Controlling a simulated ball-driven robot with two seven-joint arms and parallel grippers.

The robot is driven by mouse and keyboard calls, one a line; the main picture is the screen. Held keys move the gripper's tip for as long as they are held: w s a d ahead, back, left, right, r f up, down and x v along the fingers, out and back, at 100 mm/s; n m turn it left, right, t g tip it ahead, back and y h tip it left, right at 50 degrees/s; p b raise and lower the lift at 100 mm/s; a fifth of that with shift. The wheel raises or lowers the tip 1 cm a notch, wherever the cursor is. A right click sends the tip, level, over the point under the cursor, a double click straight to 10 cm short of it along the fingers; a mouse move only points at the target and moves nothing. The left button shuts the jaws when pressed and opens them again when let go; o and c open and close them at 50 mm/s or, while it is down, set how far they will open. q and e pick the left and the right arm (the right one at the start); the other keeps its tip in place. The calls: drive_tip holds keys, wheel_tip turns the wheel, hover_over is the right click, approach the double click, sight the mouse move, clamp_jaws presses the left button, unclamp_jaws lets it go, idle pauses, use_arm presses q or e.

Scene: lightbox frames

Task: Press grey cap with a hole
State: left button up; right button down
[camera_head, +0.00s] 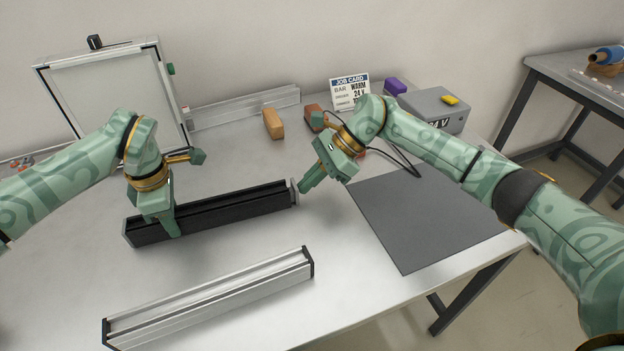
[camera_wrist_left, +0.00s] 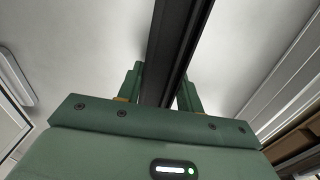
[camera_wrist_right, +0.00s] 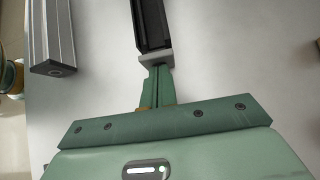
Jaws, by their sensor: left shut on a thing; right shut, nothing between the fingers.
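A black channel bar (camera_head: 225,210) lies on the table, and a grey cap (camera_head: 295,192) stands at its right end. My left gripper (camera_head: 172,225) is shut on the bar near its left part; the left wrist view shows the bar (camera_wrist_left: 173,45) between the fingers. My right gripper (camera_head: 304,188) is shut and empty, with its fingertips at the outer face of the cap. In the right wrist view the cap (camera_wrist_right: 155,56) sits across the bar's end, with the closed fingertips against it or very close. The cap's hole cannot be seen.
A silver profile (camera_head: 210,300) lies in front of the bar. A dark grey mat (camera_head: 425,215) covers the right side. A whiteboard-like frame (camera_head: 115,95), an orange block (camera_head: 273,123), a job card (camera_head: 349,91) and a grey supply box (camera_head: 432,108) stand behind.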

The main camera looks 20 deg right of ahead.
drive_tip(key=shift+a, duration=1.15)
use_arm(q)
drive_tip(key=shift+d, duration=0.15)
use_arm(e)
drive_tip(key=shift+a, duration=0.15)
use_arm(q)
drive_tip(key=shift+d, duration=0.1)
use_arm(e)
drive_tip(key=d, duration=0.5)
drive_tip(key=shift+w+d+r, duration=0.1)
drive_tip(key=shift+d+r, duration=0.15)
drive_tip(key=shift+r, duration=0.15)
use_arm(q)
drive_tip(key=shift+a, duration=0.2)
use_arm(e)
drive_tip(key=v, duration=0.9)
drive_tip(key=shift+f, duration=0.1)
use_arm(q)
drive_tip(key=o, duration=1.2)
